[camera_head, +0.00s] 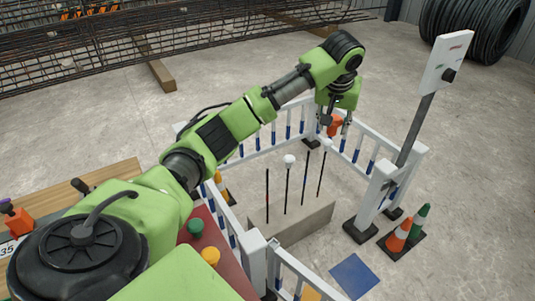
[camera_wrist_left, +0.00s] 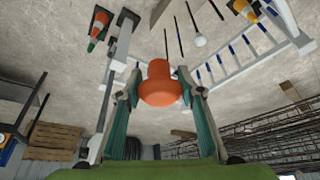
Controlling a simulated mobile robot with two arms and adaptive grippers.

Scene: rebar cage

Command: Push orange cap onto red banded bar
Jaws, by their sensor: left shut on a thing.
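The orange cap (camera_head: 334,127) is in my left gripper (camera_head: 335,118), raised near the far rail of the white fence. In the left wrist view the same cap (camera_wrist_left: 160,85) sits between the two fingers, which are shut on it. Several thin dark upright bars stand in a row in a concrete block (camera_head: 300,222), below and left of the gripper in the head view. White caps (camera_head: 289,160) top two other bars. My right gripper is out of view.
A white fence (camera_head: 385,170) with blue-striped rails surrounds the block. A slanted sign post (camera_head: 420,122) stands right of the gripper. Traffic cones (camera_head: 397,237) stand at the lower right. Green (camera_head: 195,226) and yellow caps (camera_head: 210,256) lie on a red surface beside my arm.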

